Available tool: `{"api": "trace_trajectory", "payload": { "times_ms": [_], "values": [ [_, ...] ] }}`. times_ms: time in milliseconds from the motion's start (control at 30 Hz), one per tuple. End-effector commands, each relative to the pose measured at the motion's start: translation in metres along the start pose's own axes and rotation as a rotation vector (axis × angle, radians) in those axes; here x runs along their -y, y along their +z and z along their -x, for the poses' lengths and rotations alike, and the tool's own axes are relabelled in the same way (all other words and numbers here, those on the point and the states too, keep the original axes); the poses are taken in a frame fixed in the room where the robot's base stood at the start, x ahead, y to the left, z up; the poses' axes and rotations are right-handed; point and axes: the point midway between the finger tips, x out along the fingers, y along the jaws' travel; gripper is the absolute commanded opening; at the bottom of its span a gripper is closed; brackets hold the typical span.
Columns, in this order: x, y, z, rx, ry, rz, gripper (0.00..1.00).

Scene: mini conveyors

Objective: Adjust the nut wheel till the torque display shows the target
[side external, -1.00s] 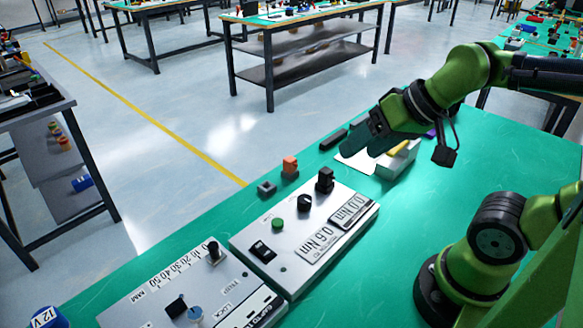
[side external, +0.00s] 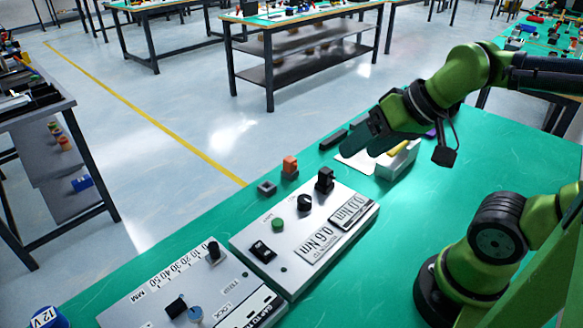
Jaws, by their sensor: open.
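A pale panel (side external: 283,232) lies on the green table with two displays. One display (side external: 350,211) reads 0.0 Nm and the other display (side external: 318,243) reads 0.6 Nm; the small print under it is too blurred to read. A black round knob (side external: 305,203) and a taller black fixture (side external: 325,180) stand on the panel's far part. I cannot tell for sure which is the nut wheel. My gripper (side external: 371,138) is open above the table, up and right of the panel, apart from the knobs. Its fingertips are dark and hard to make out.
The panel also carries a green button (side external: 278,225) and a black switch (side external: 263,251). A second panel (side external: 150,298) with a scale sits at lower left. A white box (side external: 398,160) with something yellow is beside my gripper.

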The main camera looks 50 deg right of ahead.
Motion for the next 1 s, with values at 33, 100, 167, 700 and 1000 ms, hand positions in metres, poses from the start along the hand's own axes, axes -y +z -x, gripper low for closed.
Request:
{"api": "trace_trajectory", "payload": {
  "times_ms": [33,100,167,700,1000],
  "values": [
    [0.0000,0.0000,0.0000,0.000,0.000,0.000,0.66],
    [0.0000,0.0000,0.0000,0.000,0.000,0.000,0.66],
    [0.0000,0.0000,0.0000,0.000,0.000,0.000,0.66],
    [0.0000,0.0000,0.0000,0.000,0.000,0.000,0.66],
    [0.0018,0.0028,-0.0037,0.020,-0.001,0.008,0.62]
  ]
}}
